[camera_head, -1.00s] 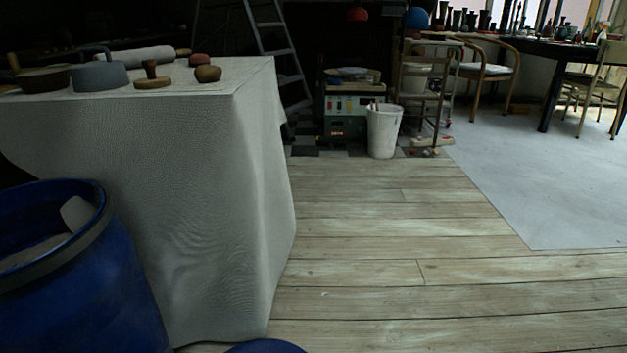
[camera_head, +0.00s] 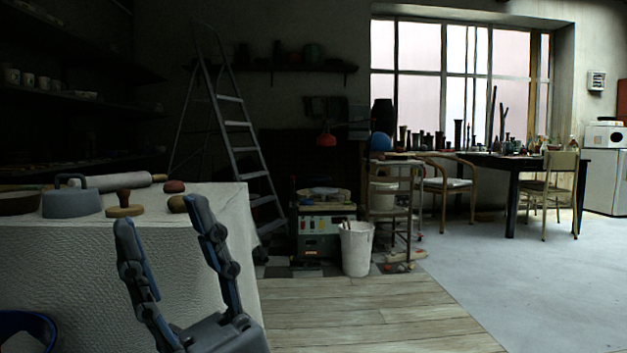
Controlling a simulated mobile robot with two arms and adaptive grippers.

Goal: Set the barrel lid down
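My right gripper (camera_head: 160,215) rises from the bottom edge in front of the cloth-covered table. Its two dark, blue-edged fingers point up and stand apart, with nothing between them. The blue barrel (camera_head: 36,320) shows only as a piece of its rim in the bottom left corner, left of the gripper. No barrel lid can be made out in this frame. My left gripper is out of view.
The white-covered table (camera_head: 60,262) holds a grey lidded pot (camera_head: 70,203), a rolling pin (camera_head: 118,181) and a wooden stamp (camera_head: 124,206). A stepladder (camera_head: 240,125) and a white bucket (camera_head: 357,248) stand behind. The plank floor (camera_head: 365,315) at centre right is clear.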

